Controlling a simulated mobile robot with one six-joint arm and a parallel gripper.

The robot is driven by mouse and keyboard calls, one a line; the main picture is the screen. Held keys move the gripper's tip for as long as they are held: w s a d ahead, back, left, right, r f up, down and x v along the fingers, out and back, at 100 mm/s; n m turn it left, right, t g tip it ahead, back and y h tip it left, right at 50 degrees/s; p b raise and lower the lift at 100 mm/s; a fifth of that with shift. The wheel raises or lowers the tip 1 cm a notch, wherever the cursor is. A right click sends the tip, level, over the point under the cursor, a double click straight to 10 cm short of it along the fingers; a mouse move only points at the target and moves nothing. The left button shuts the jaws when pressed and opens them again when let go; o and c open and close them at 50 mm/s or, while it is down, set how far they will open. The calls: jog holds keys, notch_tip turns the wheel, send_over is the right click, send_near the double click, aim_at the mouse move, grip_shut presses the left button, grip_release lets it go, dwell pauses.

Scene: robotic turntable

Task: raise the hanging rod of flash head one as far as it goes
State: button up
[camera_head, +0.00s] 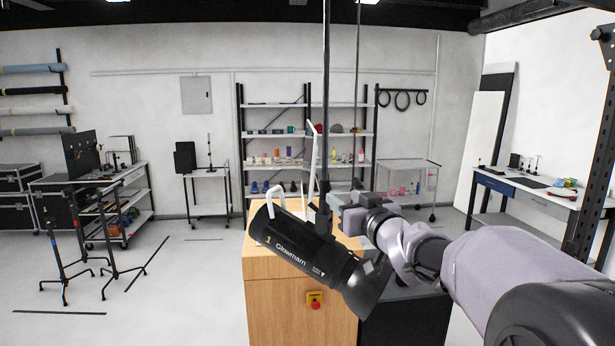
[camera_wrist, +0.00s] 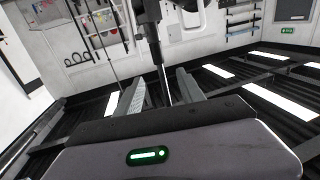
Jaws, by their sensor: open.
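Flash head one (camera_head: 305,258) is a black cylinder marked "1" and "Glowmann", with a light handle, and it hangs tilted down to the right. Its hanging rod (camera_head: 326,90) is thin, dark and upright, running from the ceiling to the bracket at the head. My gripper (camera_head: 337,200) is at the rod's lower end, just above the head, reaching in from the right. In the wrist view, which looks upside down, my open gripper (camera_wrist: 161,88) has a finger on each side of the rod (camera_wrist: 165,82). I cannot tell whether either finger touches it.
A wooden cabinet (camera_head: 270,262) with a red button (camera_head: 315,299) stands behind and below the flash head. A second thin rod (camera_head: 358,90) hangs just to the right. Shelves (camera_head: 275,136) and carts line the back wall; light stands (camera_head: 110,235) are at left.

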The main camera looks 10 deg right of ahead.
aim_at(326, 186)
jog(key=x, duration=0.4)
jog(key=p+x, duration=0.1)
jog(key=x, duration=0.3)
jog(key=p+x, duration=0.1)
jog(key=x, duration=0.3)
jog(key=shift+w+f, duration=0.25)
jog(key=shift+w, duration=0.1)
jog(key=shift+w+f, duration=0.15)
jog(key=shift+w, duration=0.3)
jog(key=shift+s, duration=0.15)
grip_shut()
